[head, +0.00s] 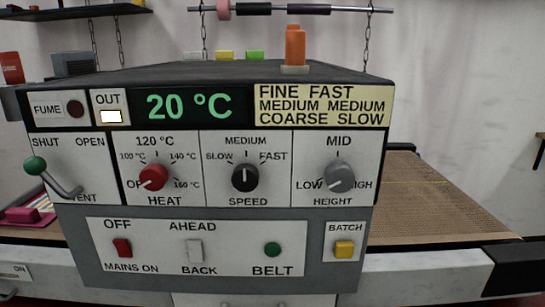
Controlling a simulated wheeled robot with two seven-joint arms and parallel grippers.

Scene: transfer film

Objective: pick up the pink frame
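A pink, flat, frame-like piece (44,201) shows at the far left edge, low, beside the machine's front panel. The panel covers its right part, and the picture edge cuts its left part, so I cannot tell its full shape. A darker pink block (22,215) sits on or against it. Neither of my grippers is in view.
A large dryer machine (215,240) fills the middle, with knobs and a 20 °C display (190,106). A green-knobbed vent lever (35,165) sticks out at left. A brown mesh belt (430,200) runs out at right. An orange lamp (295,45) stands on top.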

